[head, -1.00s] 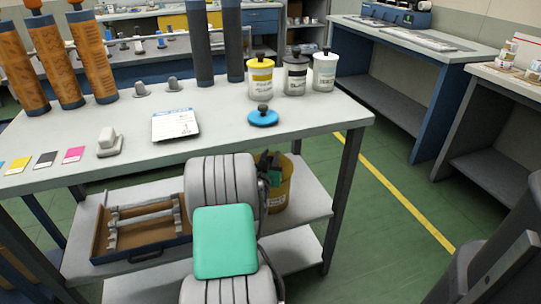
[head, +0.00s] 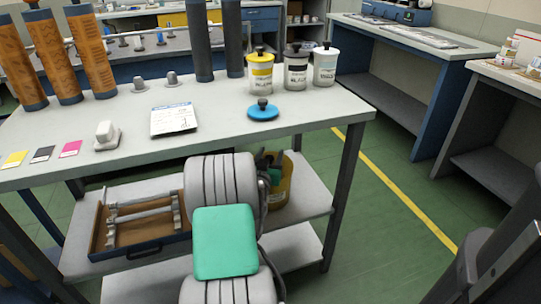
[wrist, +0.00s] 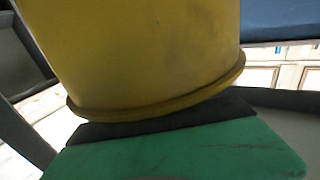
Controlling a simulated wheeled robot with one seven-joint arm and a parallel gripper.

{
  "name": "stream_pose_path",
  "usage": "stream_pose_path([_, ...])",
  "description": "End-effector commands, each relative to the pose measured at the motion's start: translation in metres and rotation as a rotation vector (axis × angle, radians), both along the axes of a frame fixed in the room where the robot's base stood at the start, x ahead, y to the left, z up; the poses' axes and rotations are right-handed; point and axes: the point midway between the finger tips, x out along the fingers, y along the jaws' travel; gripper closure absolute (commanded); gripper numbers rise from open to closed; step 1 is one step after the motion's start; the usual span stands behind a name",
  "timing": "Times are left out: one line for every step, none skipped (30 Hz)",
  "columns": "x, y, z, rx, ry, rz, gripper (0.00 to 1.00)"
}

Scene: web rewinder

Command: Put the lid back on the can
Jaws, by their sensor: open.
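A blue lid (head: 263,112) with a dark knob lies flat near the right front of the white workbench top. Three cans stand upright behind it: a yellow-banded can (head: 260,76), a black-banded can (head: 296,74) and a whitish can (head: 325,70). Each has a knobbed lid on it. I see no open can and no blue-banded can.
A yellow bin (head: 283,190) and a wooden tray (head: 103,222) are on the shelf below. A white card (head: 174,119), a grey-white block (head: 107,136), colour swatches and tall rolls occupy the bench top. Green floor is clear at the right.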

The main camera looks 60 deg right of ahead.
Motion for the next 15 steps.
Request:
stream_pose_path([0.000,0.000,0.000,0.000,0.000,0.000,0.49])
stream_pose_path([0.000,0.000,0.000,0.000,0.000,0.000,0.49])
stream_pose_path([0.000,0.000,-0.001,0.001,0.000,0.000,0.49])
stream_pose_path([0.000,0.000,-0.001,0.001,0.000,0.000,0.49])
stream_pose_path([0.000,0.001,-0.001,0.001,0.000,0.000,0.49])
stream_pose_path([0.000,0.003,0.000,0.001,0.000,0.001,0.49])
stream_pose_path([0.000,0.006,0.000,0.001,0.000,0.002,0.49])
stream_pose_path([-0.001,0.010,0.000,0.002,0.001,0.002,0.49])
stream_pose_path([-0.002,0.017,0.000,0.003,0.002,0.003,0.49])
stream_pose_path([-0.004,0.022,0.000,0.002,0.001,0.002,0.49])
stream_pose_path([-0.005,0.029,0.000,0.002,0.002,0.004,0.49])
stream_pose_path([-0.006,0.037,0.000,0.002,0.002,0.004,0.49])
stream_pose_path([-0.008,0.044,-0.001,0.002,0.002,0.004,0.49])
stream_pose_path([-0.009,0.050,0.000,0.001,0.001,0.004,0.49])
stream_pose_path([-0.011,0.057,-0.001,0.001,0.001,0.004,0.49])
